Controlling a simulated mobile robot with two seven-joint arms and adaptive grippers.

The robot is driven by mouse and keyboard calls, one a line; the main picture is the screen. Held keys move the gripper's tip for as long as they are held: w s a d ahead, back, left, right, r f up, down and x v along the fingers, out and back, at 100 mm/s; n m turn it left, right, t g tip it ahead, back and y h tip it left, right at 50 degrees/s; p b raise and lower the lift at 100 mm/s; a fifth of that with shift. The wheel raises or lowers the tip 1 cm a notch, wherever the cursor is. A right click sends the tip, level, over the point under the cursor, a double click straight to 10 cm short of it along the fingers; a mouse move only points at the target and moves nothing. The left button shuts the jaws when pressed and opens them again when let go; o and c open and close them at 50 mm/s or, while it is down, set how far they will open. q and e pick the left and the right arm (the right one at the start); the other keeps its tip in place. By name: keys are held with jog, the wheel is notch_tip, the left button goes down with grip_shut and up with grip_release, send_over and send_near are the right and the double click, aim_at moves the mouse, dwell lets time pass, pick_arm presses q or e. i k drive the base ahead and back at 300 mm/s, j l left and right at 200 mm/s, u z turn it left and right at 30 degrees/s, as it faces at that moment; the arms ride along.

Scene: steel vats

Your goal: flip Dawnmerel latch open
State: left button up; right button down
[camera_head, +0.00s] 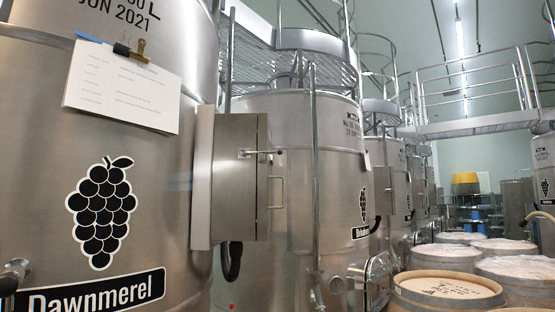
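The Dawnmerel vat (150,215) is a large steel cylinder filling the left of the head view, with a black grape emblem and a "Dawnmerel" label (90,292) low on it. A steel box (238,180) sticks out from its right side. A small bar-like latch (259,152) with a dark end projects near the top of the box's right edge. It looks roughly horizontal; I cannot tell whether it is open. A D-shaped handle (277,192) is below it, and the box door looks shut. Neither gripper is in view.
A clipped paper sheet (122,88) hangs on the vat. A second vat (300,190) with a vertical pipe (315,170) stands close behind the box. Several barrels (447,290) fill the lower right. A raised walkway (475,125) crosses the back.

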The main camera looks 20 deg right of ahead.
aim_at(243, 151)
jog(key=i+l, duration=0.55)
jog(key=l, duration=0.25)
jog(key=i+l, duration=0.3)
jog(key=l+u, duration=0.05)
jog(key=l, duration=0.05)
